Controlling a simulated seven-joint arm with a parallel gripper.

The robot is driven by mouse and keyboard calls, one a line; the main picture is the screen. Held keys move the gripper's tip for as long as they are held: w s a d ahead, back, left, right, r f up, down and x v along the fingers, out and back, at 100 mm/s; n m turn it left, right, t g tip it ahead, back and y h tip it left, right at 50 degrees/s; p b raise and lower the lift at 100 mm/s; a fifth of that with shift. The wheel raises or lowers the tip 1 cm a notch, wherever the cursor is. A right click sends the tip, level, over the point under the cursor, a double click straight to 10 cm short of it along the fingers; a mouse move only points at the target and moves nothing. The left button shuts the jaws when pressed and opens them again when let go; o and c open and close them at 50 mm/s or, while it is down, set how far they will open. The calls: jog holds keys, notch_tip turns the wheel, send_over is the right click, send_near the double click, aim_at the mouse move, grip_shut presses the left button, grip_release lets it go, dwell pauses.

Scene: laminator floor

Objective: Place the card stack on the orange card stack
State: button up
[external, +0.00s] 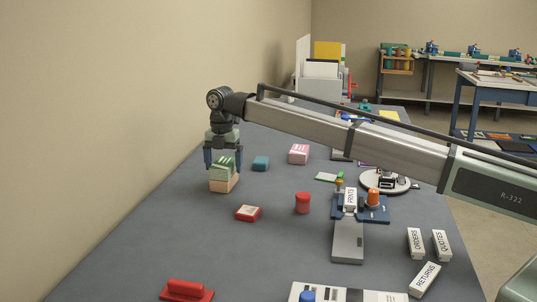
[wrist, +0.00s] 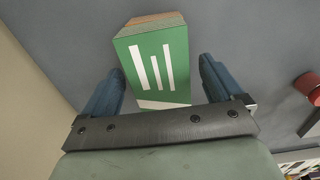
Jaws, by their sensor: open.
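The green card stack (external: 221,171), with white stripes on top, sits on the orange card stack (external: 224,184) at the left of the table. In the wrist view the green stack (wrist: 152,68) fills the middle, and an orange-tan edge (wrist: 148,21) shows beyond it. My gripper (external: 222,163) is above and around the green stack, pointing down. Its two blue fingers stand on either side of the stack, and in the wrist view my gripper (wrist: 161,66) is open with a visible gap at each side. Most of the orange stack's top is hidden under the green one.
A red piece with a pale top (external: 249,213) and a red cylinder (external: 302,203) are in front. The front-left table is mostly clear.

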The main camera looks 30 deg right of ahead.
aim_at(224, 162)
notch_tip(224, 162, up, 12)
jog(key=shift+r, duration=0.15)
dwell(0.5)
